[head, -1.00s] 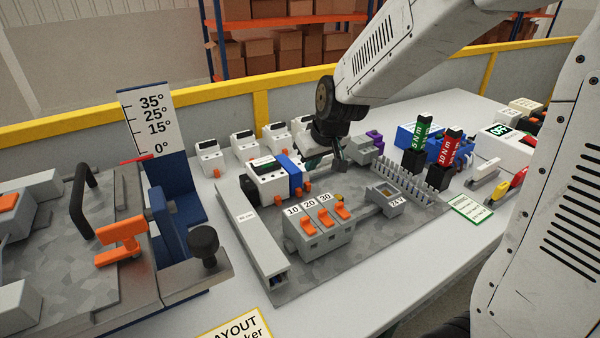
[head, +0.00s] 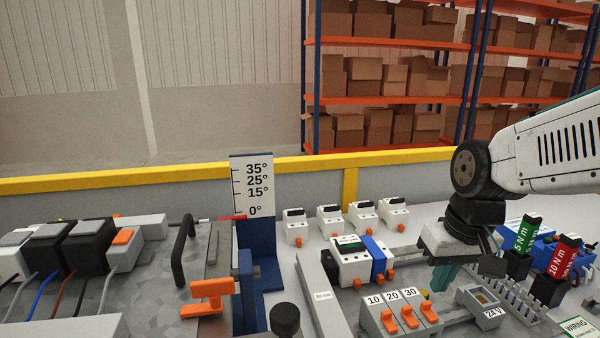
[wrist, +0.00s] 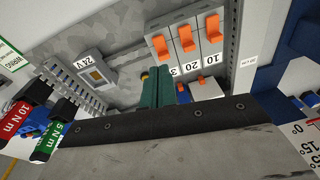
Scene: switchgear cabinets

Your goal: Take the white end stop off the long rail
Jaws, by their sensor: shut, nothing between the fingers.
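My gripper (head: 441,279) is shut and empty, its teal fingers pointing down over the mounting plate, right of the white and blue modules. In the wrist view the teal fingers (wrist: 157,84) are together, with a yellowish round part at their tips. The long rail (head: 405,253) runs at the back of the plate, partly hidden by my gripper. A white module (head: 352,264) and a blue module (head: 378,258) sit on it. I cannot pick out the white end stop for certain; my gripper and wrist cover part of the rail.
Three orange-levered switches (head: 402,314) and a 24 V unit (head: 480,303) stand in front. A grey slotted duct (head: 515,295) and torque drivers (head: 522,240) are at the right. An angle gauge (head: 253,190) stands left. Several white devices (head: 330,220) line the back.

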